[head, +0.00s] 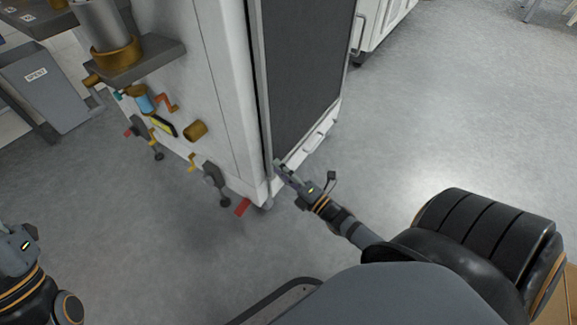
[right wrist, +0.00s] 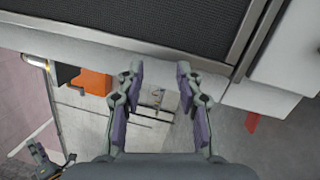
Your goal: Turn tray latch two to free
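The white washer cabinet (head: 225,85) has a dark mesh front panel (head: 305,60). Its left side carries several levers and tabs, among them a yellow-and-black handle (head: 162,125), an orange lever (head: 166,102), a black-knobbed lever (head: 224,201) and a red tab (head: 242,207). I cannot tell which is tray latch two. My right gripper (head: 279,167) is by the cabinet's lower front corner. In the right wrist view its two fingers (right wrist: 158,72) are apart with nothing held, below the mesh panel's edge. My left gripper's base (head: 18,245) is at the left edge; its fingertips are out of frame.
A bronze-collared cylinder (head: 112,45) sits on a shelf at the cabinet's upper left. A grey labelled bin (head: 45,88) stands farther left. Another white cabinet (head: 385,22) is behind. The grey floor (head: 450,130) on the right is clear.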

